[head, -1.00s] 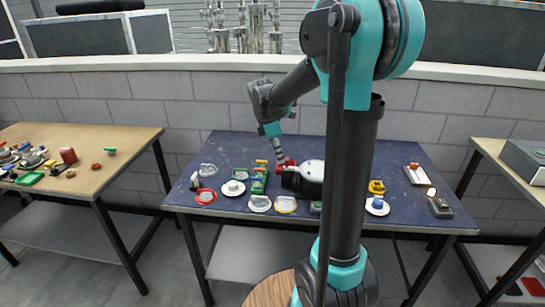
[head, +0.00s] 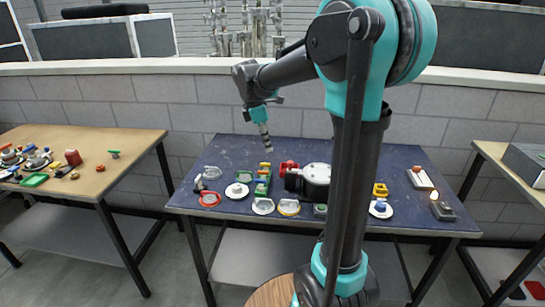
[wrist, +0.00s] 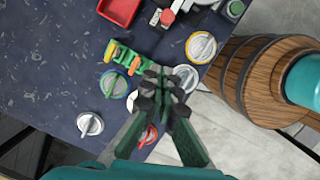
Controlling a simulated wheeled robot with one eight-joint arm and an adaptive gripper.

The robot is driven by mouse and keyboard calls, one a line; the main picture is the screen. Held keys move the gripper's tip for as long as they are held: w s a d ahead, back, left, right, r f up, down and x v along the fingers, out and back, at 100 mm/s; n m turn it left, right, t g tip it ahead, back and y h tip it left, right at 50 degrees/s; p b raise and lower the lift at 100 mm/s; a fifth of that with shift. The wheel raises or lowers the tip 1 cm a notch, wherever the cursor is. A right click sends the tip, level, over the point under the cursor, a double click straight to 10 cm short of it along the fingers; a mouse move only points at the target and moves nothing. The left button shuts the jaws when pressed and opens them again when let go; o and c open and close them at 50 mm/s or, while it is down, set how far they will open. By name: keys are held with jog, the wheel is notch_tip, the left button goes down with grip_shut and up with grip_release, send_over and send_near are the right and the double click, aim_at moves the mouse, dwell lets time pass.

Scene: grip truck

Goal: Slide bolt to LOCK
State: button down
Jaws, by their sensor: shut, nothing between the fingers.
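My gripper (head: 268,151) is above the back middle of the dark blue table (head: 342,150), clear of its surface. The wrist view shows its fingers (wrist: 160,78) closed together, with nothing between them. A small green fixture with yellow and orange parts (head: 262,182) stands on the table, in front of and below my gripper. It also shows in the wrist view (wrist: 122,57), just beyond the fingertips and to their left. I cannot tell for certain which fixture carries the bolt, and no LOCK marking is readable.
The table's back left is clear.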

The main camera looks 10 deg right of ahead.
jog(key=shift+v, duration=1.6)
